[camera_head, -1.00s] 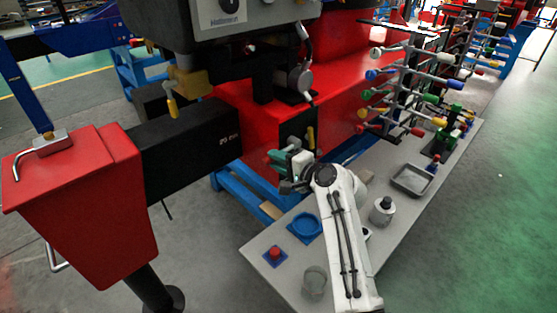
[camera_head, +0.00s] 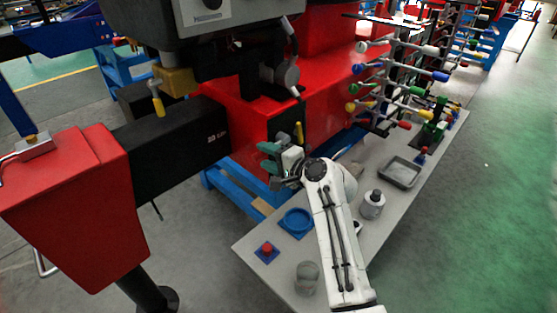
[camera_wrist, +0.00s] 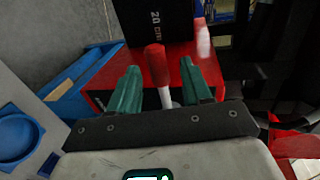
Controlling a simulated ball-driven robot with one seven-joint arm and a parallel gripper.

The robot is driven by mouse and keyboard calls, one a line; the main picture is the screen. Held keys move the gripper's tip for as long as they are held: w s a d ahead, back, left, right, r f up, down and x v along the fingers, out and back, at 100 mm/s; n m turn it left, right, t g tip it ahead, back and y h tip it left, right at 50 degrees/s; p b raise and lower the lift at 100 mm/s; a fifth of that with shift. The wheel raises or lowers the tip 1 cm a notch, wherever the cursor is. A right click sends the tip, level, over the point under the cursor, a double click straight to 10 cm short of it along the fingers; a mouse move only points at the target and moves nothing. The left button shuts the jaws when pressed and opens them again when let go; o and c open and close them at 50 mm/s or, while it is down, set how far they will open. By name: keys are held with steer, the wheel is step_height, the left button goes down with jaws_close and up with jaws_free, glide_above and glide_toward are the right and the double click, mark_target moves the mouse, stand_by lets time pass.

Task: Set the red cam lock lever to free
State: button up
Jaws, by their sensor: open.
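In the wrist view a red lever handle (camera_wrist: 157,65) on a pale metal stem stands upright between the green fingers of my gripper (camera_wrist: 159,68). The fingers are spread, one on each side of it, with a visible gap to each finger. I cannot tell how deep the handle sits between them. In the head view my gripper (camera_head: 268,158) is beside the red machine's front, and the red lever is hidden there.
A second red handle (camera_wrist: 203,38) with a pale end stands just right of the first. A yellow lever (camera_head: 299,132) is close to my gripper. A grey table (camera_head: 262,228) holds a blue dish (camera_head: 296,223), a red button (camera_head: 267,248) and a tray (camera_head: 400,172). A black beam (camera_head: 180,146) projects left.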

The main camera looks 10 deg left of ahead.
steer(key=b+v, duration=0.1)
steer(key=v, duration=0.9)
steer(key=shift+d, duration=0.25)
steer(key=shift+s, duration=0.1)
steer(key=s+d+f+n+g+h, duration=0.4)
steer(key=s+d+f+h, duration=0.3)
steer(key=s+d+f, duration=1)
steer(key=s+d+f+n+g+h, duration=0.1)
steer(key=s+d+f+h, duration=0.1)
steer(key=s, duration=0.7)
steer(key=s+d+f+n+g+h, duration=0.1)
steer(key=s+d+g, duration=0.1)
steer(key=s+d, duration=0.3)
steer(key=s+d+f+n+g+h, duration=0.1)
steer(key=s+d+f+h, duration=0.1)
steer(key=s, duration=1)
steer(key=shift+s+d+f+g+h, duration=0.3)
steer(key=shift+d+g, duration=0.1)
steer(key=shift+d, duration=0.5)
steer(key=shift+c, duration=0.6)
